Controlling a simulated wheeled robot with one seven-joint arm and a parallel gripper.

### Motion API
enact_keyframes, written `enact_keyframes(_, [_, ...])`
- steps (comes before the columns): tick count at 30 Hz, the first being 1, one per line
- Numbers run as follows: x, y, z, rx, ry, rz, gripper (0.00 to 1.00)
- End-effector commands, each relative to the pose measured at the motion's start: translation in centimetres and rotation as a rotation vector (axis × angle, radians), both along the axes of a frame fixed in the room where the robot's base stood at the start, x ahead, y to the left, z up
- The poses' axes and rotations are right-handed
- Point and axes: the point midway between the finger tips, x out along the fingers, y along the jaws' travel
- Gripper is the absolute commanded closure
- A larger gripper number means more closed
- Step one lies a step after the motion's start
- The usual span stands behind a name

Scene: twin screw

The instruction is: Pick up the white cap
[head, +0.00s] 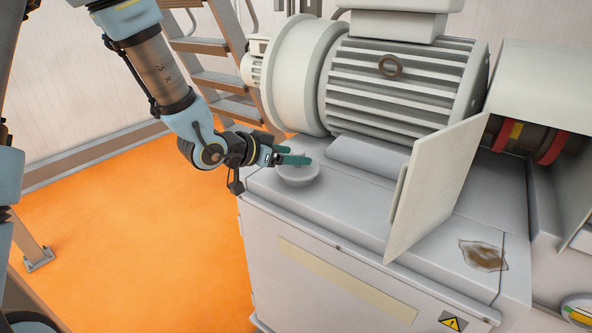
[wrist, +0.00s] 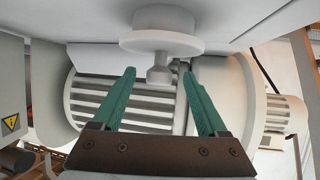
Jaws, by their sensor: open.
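The white cap (head: 297,177) is a round, pale piece on the top of the light grey machine base, near its left end. In the wrist view, which looks upside down, the cap (wrist: 161,42) shows a wide round flange with a narrow stem and small knob. My gripper (head: 304,158) is at the cap, with its green fingers over its upper part. In the wrist view my gripper (wrist: 160,73) is open, with one fingertip on either side of the knob in the picture. I cannot tell whether the fingers touch it. The head view hides the knob behind the fingers.
A large ribbed motor (head: 400,85) stands behind the cap. An upright grey panel (head: 437,190) rises to the right. A brown stain (head: 484,256) marks the base top at right. Metal steps (head: 215,80) stand behind my arm. The orange floor (head: 130,220) at left is mostly clear.

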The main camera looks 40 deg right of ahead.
Motion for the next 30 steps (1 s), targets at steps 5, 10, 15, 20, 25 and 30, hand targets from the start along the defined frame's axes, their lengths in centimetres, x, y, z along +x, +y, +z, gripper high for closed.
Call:
enact_keyframes(5, [0.0,-1.2,-0.4,0.001,0.002,0.0,0.24])
enact_keyframes(10, [0.1,-3.5,-1.2,0.002,0.003,-0.001,0.24])
enact_keyframes(15, [0.3,-4.8,-2.1,0.001,0.001,0.001,0.24])
enact_keyframes(20, [0.3,-5.0,-2.2,0.001,-0.001,0.002,0.24])
enact_keyframes(25, [0.3,-5.0,-2.2,0.001,0.0,0.002,0.33])
enact_keyframes(30, [0.3,-5.0,-2.2,0.001,0.0,0.002,0.52])
